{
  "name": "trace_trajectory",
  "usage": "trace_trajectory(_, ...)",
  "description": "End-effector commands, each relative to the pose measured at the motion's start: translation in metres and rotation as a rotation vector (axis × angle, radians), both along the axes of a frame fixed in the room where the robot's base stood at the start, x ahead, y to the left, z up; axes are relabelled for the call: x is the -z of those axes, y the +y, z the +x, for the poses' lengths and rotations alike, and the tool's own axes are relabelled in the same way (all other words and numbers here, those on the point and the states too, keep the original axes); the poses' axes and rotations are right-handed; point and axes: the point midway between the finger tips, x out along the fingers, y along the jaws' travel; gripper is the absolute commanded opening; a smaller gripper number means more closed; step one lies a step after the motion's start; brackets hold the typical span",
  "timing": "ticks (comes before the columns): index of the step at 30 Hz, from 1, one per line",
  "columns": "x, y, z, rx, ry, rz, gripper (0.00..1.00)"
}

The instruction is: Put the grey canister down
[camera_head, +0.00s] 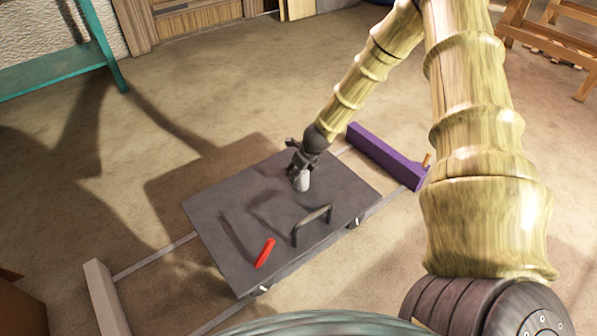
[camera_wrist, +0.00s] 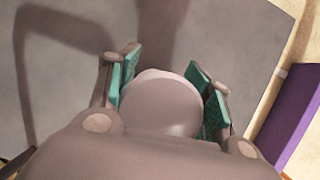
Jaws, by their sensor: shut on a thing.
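The grey canister (camera_head: 301,181) is held at the end of my arm, over the far right part of a dark grey board. My gripper (camera_head: 299,165) is shut on it. In the wrist view the canister's rounded pale top (camera_wrist: 160,103) sits between the green-padded fingers of my gripper (camera_wrist: 165,92). The canister's lower end is over the dark board (camera_head: 225,205); I cannot tell whether it touches the surface.
A red block (camera_head: 265,253) and a dark arched handle (camera_head: 312,222) are on the board near its front. A purple bar (camera_head: 385,156) lies beyond the right edge, and a pale bar (camera_head: 106,298) at the left. The board's left part is clear.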

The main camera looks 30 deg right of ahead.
Motion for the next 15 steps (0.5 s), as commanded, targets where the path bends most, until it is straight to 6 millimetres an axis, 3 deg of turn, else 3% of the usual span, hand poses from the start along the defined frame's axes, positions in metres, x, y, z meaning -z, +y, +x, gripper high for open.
trace_trajectory(4,0.0017,0.0001,0.0000,0.000,0.000,0.000,0.18)
trace_trajectory(5,0.0020,0.0000,-0.0001,0.000,0.000,0.000,0.51)
trace_trajectory(8,0.0016,0.0000,-0.0001,0.000,0.000,0.000,0.69)
trace_trajectory(15,0.0015,0.0002,-0.0002,0.000,0.000,0.000,0.72)
